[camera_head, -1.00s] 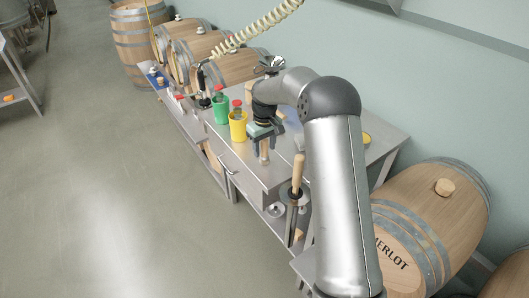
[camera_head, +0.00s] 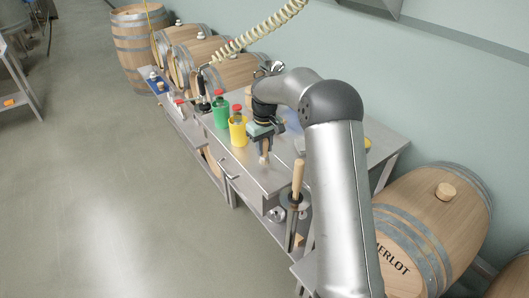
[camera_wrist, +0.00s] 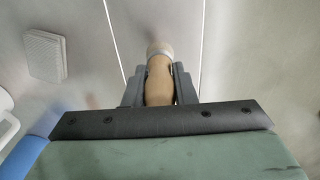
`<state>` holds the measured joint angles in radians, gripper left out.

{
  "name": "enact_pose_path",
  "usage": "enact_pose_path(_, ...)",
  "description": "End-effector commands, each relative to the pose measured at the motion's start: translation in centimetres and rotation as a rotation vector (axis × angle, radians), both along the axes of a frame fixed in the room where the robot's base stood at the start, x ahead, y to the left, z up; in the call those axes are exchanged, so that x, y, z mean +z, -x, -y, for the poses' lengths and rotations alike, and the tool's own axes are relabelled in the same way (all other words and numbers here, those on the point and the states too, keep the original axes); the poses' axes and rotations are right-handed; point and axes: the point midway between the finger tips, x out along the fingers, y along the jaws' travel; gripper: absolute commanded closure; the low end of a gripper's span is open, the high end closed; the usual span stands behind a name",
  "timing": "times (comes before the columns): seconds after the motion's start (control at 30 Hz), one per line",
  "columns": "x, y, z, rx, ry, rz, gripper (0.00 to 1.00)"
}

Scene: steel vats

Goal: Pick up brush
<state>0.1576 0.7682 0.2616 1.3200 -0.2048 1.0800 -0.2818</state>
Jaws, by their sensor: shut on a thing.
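My gripper (camera_head: 264,138) is shut on the brush (camera_wrist: 159,80), a tan wooden handle with a pale band at its far end. In the wrist view the handle sits between the two dark fingers. In the head view the brush (camera_head: 265,153) points down from my gripper, over the steel bench top. The bristles cannot be made out, and I cannot tell whether its lower end touches the bench.
A yellow cup (camera_head: 238,131) and a green cup (camera_head: 221,111) with red-topped things stand left of my gripper. A wooden-handled tool (camera_head: 298,178) stands upright at the bench's front side. A Merlot barrel (camera_head: 425,225) lies to the right. The floor (camera_head: 110,200) is clear.

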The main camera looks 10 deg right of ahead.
Motion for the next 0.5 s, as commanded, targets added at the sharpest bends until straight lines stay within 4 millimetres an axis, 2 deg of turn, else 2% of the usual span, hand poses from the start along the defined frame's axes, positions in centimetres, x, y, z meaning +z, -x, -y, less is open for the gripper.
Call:
enact_pose_path(0.07, 1.4, 0.3, 0.0, 0.001, 0.001, 0.005, 0.99)
enact_pose_path(0.3, 6.8, 5.1, 0.0, 0.0, 0.003, 0.007, 0.99)
enact_pose_path(0.5, 8.9, 10.0, 0.0, 0.0, 0.001, 0.005, 0.99)
